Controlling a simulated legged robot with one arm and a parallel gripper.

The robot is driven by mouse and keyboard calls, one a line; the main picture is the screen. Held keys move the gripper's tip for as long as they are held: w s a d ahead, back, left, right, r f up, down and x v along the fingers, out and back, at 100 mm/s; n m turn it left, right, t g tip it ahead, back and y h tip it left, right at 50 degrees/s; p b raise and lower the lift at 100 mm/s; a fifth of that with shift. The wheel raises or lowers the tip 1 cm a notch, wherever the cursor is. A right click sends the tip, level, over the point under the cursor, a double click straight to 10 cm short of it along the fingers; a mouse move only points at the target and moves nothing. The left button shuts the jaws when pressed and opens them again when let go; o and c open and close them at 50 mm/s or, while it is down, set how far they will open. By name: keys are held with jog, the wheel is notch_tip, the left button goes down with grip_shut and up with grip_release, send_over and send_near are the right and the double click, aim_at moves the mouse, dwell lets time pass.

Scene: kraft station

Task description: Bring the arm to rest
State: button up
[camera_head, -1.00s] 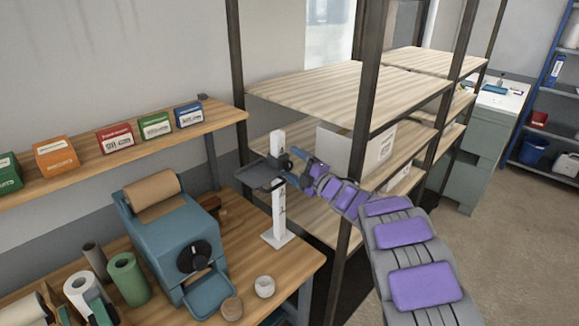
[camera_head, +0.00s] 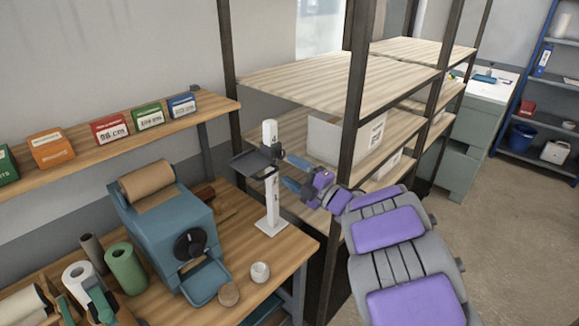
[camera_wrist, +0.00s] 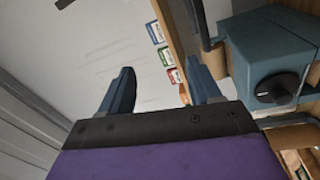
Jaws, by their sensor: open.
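My arm, purple and grey, reaches in from the lower right in the head view. My gripper (camera_head: 294,174) is at its end, beside the white stand (camera_head: 271,200) with the dark tray-like holder (camera_head: 252,162). In the wrist view my gripper (camera_wrist: 160,88) has its two blue fingers wide apart with nothing between them. Whether a fingertip touches the stand or its holder cannot be told.
A dark shelf post (camera_head: 352,130) stands close to my arm. The workbench (camera_head: 240,238) holds a blue paper dispenser (camera_head: 165,225), rolls and small round pots. Open floor (camera_head: 490,240) lies at the right.

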jog(key=d+r+m+t+h+b, duration=0.1)
jog(key=d+m+t+h, duration=0.2)
jog(key=d+m+h, duration=1.1)
jog(key=s+d+f+m+g+h+b, duration=0.1)
jog(key=s+d+f+m+g+h, duration=0.25)
jog(key=s+d, duration=0.7)
jog(key=s+d+f+m+g, duration=0.1)
jog(key=s+f+m+g, duration=0.2)
jog(key=s, duration=0.5)
jog(key=s+d+f+m+g, duration=0.1)
jog(key=s+f+m+g, duration=0.2)
jog(key=s, duration=0.4)
jog(key=s+a+f+m+g+y+b, duration=0.1)
jog(key=s+a+g, duration=0.2)
jog(key=s, duration=0.8)
jog(key=s+a+f+m+g+y, duration=0.1)
jog(key=s+a+g, duration=0.3)
jog(key=s, duration=0.8)
jog(key=shift+s+a+f+b, duration=0.25)
jog(key=shift+f+b, duration=0.15)
jog(key=shift+f, duration=0.1)
